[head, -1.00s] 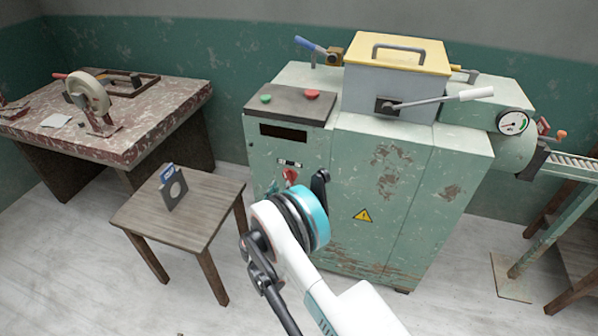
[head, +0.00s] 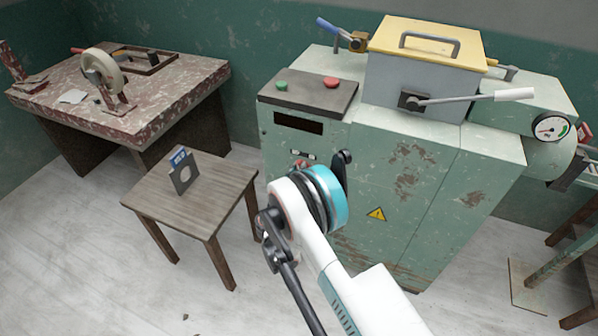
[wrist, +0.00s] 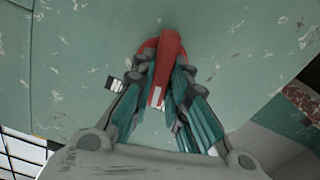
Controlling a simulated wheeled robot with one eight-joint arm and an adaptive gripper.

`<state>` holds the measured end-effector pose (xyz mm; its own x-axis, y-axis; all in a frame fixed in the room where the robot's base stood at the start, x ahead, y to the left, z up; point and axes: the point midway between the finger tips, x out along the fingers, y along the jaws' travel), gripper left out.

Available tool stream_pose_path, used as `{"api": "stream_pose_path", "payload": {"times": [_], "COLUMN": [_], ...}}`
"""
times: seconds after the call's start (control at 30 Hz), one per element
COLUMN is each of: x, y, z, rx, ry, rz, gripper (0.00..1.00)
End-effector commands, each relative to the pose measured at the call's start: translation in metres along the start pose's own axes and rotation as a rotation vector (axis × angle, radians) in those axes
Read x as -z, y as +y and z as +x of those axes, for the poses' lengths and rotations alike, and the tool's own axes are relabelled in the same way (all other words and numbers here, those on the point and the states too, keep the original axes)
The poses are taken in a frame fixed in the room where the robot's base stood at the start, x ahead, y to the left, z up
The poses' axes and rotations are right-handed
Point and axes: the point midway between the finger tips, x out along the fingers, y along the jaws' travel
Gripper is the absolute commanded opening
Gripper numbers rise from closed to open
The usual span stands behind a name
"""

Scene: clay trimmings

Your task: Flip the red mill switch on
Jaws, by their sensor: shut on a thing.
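The red mill switch (wrist: 169,44) is on the pale green cabinet face, in the upper middle of the wrist view. Its handle, with a white mark, points down the picture between my fingers. My gripper (wrist: 163,75) is shut on this handle, with teal fingers on both sides. In the head view, only a bit of red of the switch (head: 300,166) shows on the front of the green mill cabinet (head: 405,190). My arm hides the rest of it and most of my gripper.
A green button (head: 282,86) and a red button (head: 331,82) sit on the cabinet's dark top panel. A small wooden table (head: 215,190) with a grey plate stands close at left. A worn red workbench (head: 190,75) is behind it.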

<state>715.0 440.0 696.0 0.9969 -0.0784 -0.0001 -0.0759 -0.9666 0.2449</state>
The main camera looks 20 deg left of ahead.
Motion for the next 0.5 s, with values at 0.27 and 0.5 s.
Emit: {"api": "stream_pose_path", "payload": {"times": [0.27,0.5], "x": [0.0001,0.0000], "y": [-0.0001,0.0004], "z": [0.0001,0.0000], "rx": [0.000,0.001], "ry": [0.000,0.000], "rz": [0.008,0.088], "gripper": [0.00,0.00]}}
